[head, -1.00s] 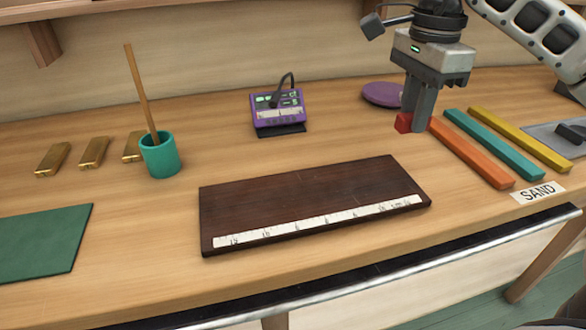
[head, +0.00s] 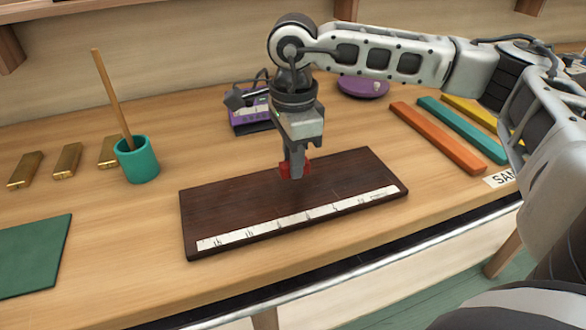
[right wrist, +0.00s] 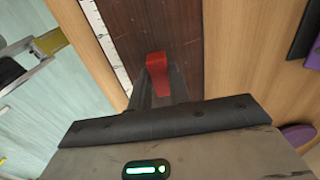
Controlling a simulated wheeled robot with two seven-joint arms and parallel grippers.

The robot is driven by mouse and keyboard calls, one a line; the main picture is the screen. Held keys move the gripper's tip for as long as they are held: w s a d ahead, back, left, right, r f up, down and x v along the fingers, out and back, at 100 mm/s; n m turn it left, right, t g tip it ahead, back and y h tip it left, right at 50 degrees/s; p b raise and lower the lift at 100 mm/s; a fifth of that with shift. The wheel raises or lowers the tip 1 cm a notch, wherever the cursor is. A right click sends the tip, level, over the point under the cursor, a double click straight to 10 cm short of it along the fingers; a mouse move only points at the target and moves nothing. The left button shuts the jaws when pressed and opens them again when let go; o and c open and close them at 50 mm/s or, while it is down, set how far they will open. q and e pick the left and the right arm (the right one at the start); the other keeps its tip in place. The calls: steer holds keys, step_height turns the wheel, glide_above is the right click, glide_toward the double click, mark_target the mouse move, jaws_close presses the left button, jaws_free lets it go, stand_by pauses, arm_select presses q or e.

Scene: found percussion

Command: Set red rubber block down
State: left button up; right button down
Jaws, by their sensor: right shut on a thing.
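The red rubber block (head: 306,168) is held between the fingers of my right gripper (head: 293,172) in the head view. The gripper points down over the right-middle part of the dark wooden board (head: 220,205), which has a white marked strip along its front edge. In the right wrist view the red block (right wrist: 157,68) shows between the fingertips of my right gripper (right wrist: 157,90), over the dark board (right wrist: 185,25). I cannot tell whether the block touches the board. My left gripper is not in view.
A purple device (head: 248,118) stands behind the board. A teal cup (head: 137,160) with a stick and several gold bars (head: 67,160) are at left, with a green mat (head: 35,255) in front. Orange (head: 438,138) and teal (head: 462,128) bars lie right. A purple disc (head: 362,87) is behind.

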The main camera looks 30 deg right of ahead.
step_height(320, 180, down, 2)
steer(key=shift+f, duration=0.25)
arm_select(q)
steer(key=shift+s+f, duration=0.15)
arm_select(e)
steer(key=shift+f, duration=0.3)
steer(key=shift+f, duration=0.2)
steer(key=c, duration=1.3)
jaws_free()
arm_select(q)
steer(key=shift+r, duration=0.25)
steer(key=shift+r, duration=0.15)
arm_select(e)
steer(key=shift+r, duration=0.15)
